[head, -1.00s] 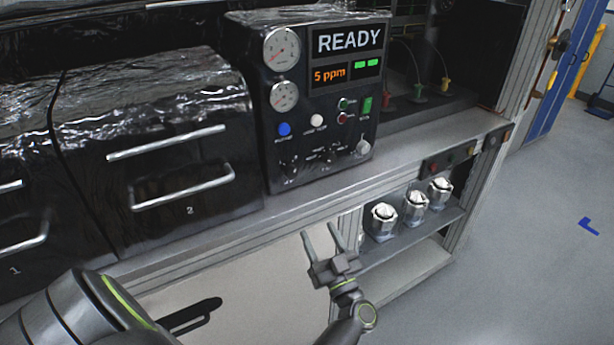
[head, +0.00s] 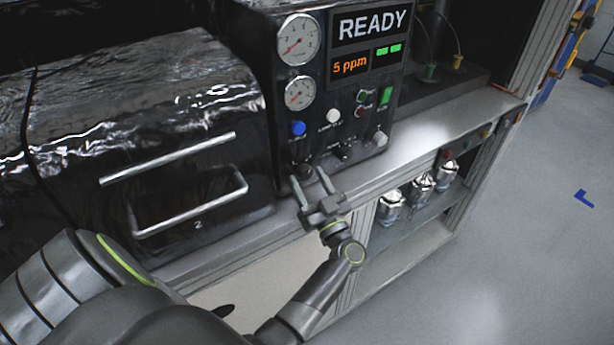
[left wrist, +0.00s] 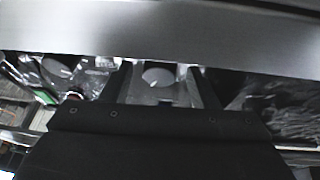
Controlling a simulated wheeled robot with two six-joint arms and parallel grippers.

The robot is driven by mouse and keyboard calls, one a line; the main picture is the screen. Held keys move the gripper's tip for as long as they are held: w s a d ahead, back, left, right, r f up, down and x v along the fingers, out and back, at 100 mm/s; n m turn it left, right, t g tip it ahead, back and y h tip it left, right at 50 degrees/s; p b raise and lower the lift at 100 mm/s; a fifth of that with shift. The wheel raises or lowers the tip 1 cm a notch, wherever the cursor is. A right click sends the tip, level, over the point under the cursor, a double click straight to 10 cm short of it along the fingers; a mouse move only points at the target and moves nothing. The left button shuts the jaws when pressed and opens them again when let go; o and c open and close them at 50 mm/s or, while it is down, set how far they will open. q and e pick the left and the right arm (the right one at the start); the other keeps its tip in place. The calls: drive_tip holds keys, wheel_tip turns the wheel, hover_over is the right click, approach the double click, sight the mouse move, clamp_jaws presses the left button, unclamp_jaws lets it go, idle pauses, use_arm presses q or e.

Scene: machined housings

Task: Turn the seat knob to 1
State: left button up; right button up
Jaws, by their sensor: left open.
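The black control panel (head: 340,100) has a row of small knobs along its lower edge; their labels are too small to read, so I cannot tell which is the seat knob by name. The leftmost knob (head: 303,171) is partly hidden by my left gripper (head: 311,182). My left gripper is open, its two fingers pointing at that knob from just below and in front. In the left wrist view, a round grey knob face (left wrist: 158,76) with a pale mark shows between the open fingers (left wrist: 162,82); contact cannot be told. My right gripper is not in view.
The panel also carries two gauges (head: 298,40), a blue button (head: 298,128), a white button (head: 333,115) and a green switch (head: 386,95). The drawer handle (head: 190,205) is to the left. Metal housings (head: 420,187) stand on the lower shelf, right of my gripper.

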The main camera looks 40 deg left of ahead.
use_arm(q)
drive_tip(key=shift+d, duration=0.1)
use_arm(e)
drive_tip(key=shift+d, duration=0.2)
use_arm(q)
drive_tip(key=shift+r, duration=0.1)
drive_tip(key=shift+c, duration=0.7)
drive_tip(key=c, duration=0.8)
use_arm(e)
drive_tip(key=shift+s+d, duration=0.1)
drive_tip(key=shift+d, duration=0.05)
